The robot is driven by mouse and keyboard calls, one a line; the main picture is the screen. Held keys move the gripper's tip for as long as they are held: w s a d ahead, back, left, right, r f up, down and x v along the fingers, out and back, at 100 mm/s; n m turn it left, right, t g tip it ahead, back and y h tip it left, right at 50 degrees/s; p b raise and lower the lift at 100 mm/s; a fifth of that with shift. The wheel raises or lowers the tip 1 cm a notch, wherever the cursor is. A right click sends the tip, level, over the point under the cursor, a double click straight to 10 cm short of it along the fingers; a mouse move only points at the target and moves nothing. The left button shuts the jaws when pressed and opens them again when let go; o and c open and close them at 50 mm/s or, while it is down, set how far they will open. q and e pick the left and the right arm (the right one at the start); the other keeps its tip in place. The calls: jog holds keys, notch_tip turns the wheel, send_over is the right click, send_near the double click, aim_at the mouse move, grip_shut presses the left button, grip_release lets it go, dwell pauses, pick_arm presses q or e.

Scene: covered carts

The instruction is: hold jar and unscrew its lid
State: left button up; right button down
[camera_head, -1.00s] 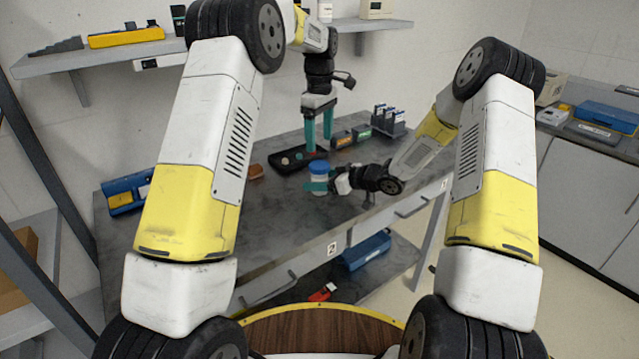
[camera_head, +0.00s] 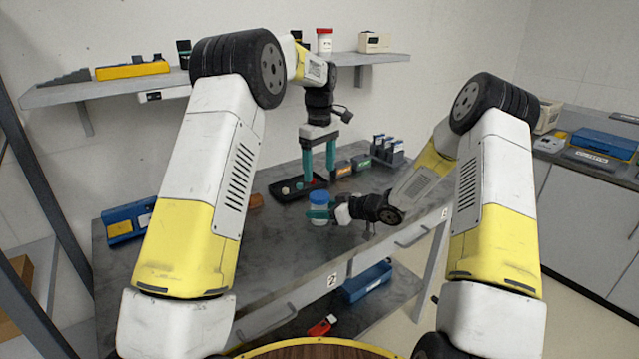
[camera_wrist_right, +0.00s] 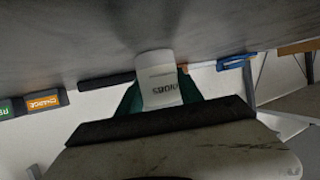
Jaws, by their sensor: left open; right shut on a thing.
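The jar is white with a blue lid (camera_head: 319,197) and stands upright on the grey workbench. My right gripper (camera_head: 319,213) comes in from the right and is shut around the jar's body, below the lid. In the right wrist view the jar (camera_wrist_right: 158,78) appears upside down, its printed white side between the teal fingers of my right gripper (camera_wrist_right: 160,100); the lid is not visible there. My left gripper (camera_head: 319,175) points straight down, open and empty, above and apart from the lid. Its fingers overlap the black tray in the picture.
The black tray (camera_head: 283,196) with small round items lies behind the jar. Small labelled boxes (camera_head: 352,165) and a rack of dark bottles (camera_head: 387,150) stand to its right. A blue case (camera_head: 128,222) is at the bench's left. The bench in front of the jar is clear.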

aim_at(319, 195)
pick_arm(q)
jog(key=m, duration=0.6)
jog(key=shift+m, duration=0.3)
jog(key=m, duration=1.2)
jog(key=shift+m, duration=0.4)
jog(key=m, duration=1.2)
jog(key=shift+m, duration=0.3)
jog(key=m, duration=0.5)
jog(key=shift+f+m, duration=0.3)
jog(key=shift+m, duration=0.3)
notch_tip(319, 195, down, 7)
jog(key=shift+f, duration=0.2)
jog(key=shift+c, duration=0.4)
